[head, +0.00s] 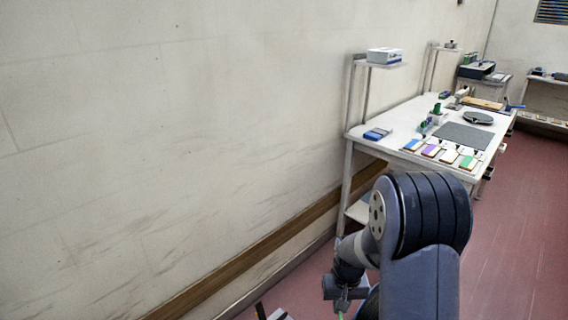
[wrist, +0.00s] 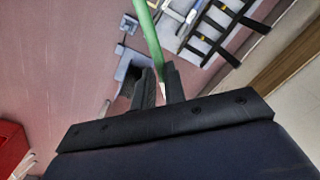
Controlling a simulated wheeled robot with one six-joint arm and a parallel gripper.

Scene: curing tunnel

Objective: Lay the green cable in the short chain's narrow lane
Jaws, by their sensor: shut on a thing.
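The green cable (wrist: 150,32) is a bright green strand in the wrist view. It runs from the top edge down to my gripper (wrist: 161,76), whose dark fingers are shut on it. The cable's far end is out of the picture. Black chain-like strips with crossbars (wrist: 222,32) lie on a pale surface at the upper right, apart from my gripper. I cannot tell which is the short chain, or make out its narrow lane. In the head view my gripper (head: 342,304) is low at the bottom edge, with a speck of green below it.
A red box (wrist: 12,148) is at the left of the wrist view. In the head view a white workbench (head: 400,122) with coloured cards and a grey mat (head: 462,136) stands beyond my arm. A wall with a wooden rail (head: 250,262) runs along the left. Red floor is open at right.

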